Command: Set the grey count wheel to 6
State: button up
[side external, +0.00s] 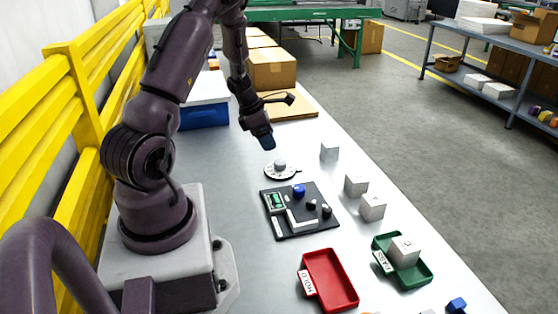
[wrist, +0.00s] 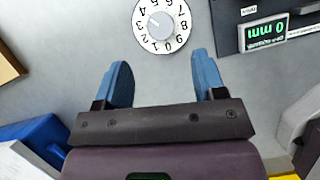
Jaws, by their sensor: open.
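The grey count wheel (side external: 280,165) is a round grey knob on a white numbered dial, flat on the table just beyond the black panel. In the wrist view the count wheel (wrist: 160,24) lies at the top, ringed by black digits. Digits 0 to 5 and 7 to 9 show; the top edge of the dial is cut off. A small mark shows on the knob's left part, but its exact reading is unclear. My gripper (side external: 267,141) is open and empty, above the table and slightly behind and left of the wheel. Its two blue fingers (wrist: 161,62) point toward the dial, apart from it.
A black panel (side external: 325,226) with a green "0 mm" display (wrist: 266,34) and knobs lies near the wheel. White boxes (side external: 356,185) stand to its right. A red tray (side external: 345,287) and a green tray (side external: 422,276) holding a box are nearer. A blue bin (side external: 204,115) stands behind.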

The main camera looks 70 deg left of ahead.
aim_at(280, 161)
jog(key=x, duration=0.9)
jog(key=shift+r, duration=0.1)
jog(key=c, duration=0.9)
